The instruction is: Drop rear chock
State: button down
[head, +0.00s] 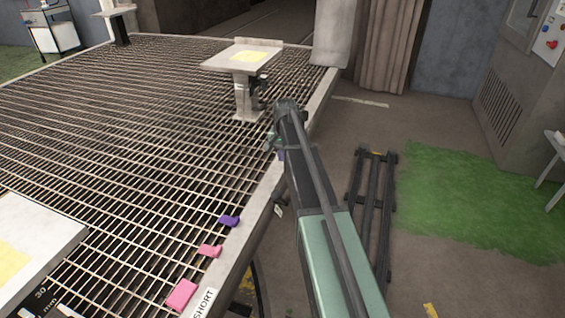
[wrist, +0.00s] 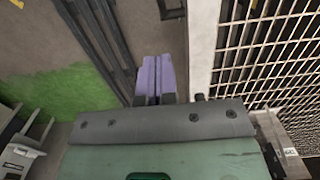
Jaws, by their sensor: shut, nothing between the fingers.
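Three chock-like blocks lie on the grated table near its right edge in the head view: a purple block (head: 229,221), a small pink block (head: 209,251) and a larger pink block (head: 181,295). I cannot tell which is the rear chock. My gripper (head: 280,155) is by the table's right rim, farther back than the blocks, and partly hidden by my arm. In the wrist view two lavender strips lie side by side at my gripper (wrist: 158,62), over the floor beside the rim. My gripper is shut and empty.
The grated table (head: 262,228) fills the left. A pedestal (head: 240,58) with a yellow-marked top stands at its far right, close to my arm. Another pale top (head: 38,222) is at near left. Dark rails (head: 370,205) and a green mat (head: 480,205) lie on the floor to the right.

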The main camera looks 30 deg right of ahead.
aim_at(276, 199)
jog(key=f+b, duration=0.2)
jog(key=f, duration=0.1)
jog(key=s+a+f+b, duration=0.1)
jog(key=f+b, duration=0.2)
jog(key=s+a+f+b, duration=0.1)
jog(key=f+b, duration=0.2)
jog(key=shift+a+f, duration=0.15)
jog(key=shift+f, duration=0.25)
jog(key=shift+s+a, duration=0.1)
jog(key=shift+a, duration=0.1)
